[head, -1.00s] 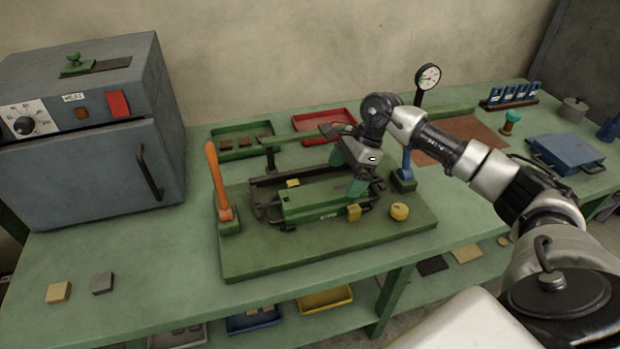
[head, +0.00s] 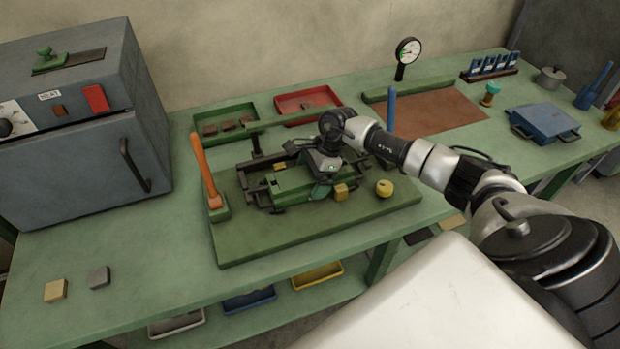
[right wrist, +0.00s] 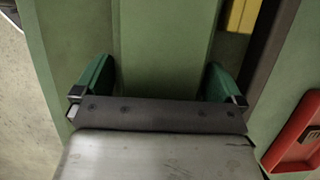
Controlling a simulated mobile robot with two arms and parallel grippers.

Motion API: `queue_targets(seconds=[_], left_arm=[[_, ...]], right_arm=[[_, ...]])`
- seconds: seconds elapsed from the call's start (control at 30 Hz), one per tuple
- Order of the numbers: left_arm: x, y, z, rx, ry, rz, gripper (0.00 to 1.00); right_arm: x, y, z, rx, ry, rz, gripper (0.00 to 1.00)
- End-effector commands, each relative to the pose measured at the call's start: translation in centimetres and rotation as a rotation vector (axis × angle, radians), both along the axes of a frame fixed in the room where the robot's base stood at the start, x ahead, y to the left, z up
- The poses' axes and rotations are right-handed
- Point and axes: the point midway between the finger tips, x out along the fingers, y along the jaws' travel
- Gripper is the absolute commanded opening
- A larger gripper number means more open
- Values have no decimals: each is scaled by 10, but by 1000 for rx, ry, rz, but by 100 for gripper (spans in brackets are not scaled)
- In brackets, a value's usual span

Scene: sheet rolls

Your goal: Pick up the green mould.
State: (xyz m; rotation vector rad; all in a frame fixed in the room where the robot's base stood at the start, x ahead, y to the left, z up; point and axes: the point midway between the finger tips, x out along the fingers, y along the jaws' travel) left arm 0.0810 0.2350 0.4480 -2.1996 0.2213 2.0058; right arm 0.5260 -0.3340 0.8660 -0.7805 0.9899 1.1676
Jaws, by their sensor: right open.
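The green mould (head: 291,184) is a long flat green block on the dark frame of a green base plate (head: 290,236), left of the middle in the head view. It also shows in the right wrist view (right wrist: 165,40), between the green fingers. My right gripper (head: 320,188) is over the mould's right part, pointing down. In the right wrist view my right gripper (right wrist: 158,78) is open, one finger at each side of the green block. I cannot tell whether the fingers touch it. The gripper hides part of the mould. My left gripper is not in view.
An orange lever (head: 205,170) stands left of the mould and a blue lever (head: 392,110) right of it. A yellow cube (head: 341,192) and a yellow ball (head: 384,188) are close by. Green (head: 225,120) and red (head: 305,102) trays lie behind. The bench's front left is mostly free.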

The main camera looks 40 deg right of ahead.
Motion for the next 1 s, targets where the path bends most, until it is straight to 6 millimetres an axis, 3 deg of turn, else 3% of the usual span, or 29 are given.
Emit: queue_targets(seconds=[0.27,0.77,1.0], left_arm=[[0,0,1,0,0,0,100],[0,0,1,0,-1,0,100],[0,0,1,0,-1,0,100]], right_arm=[[0,2,-5,0,1,0,100],[0,2,-4,0,1,0,24],[3,1,2,4,-12,-1,24]])
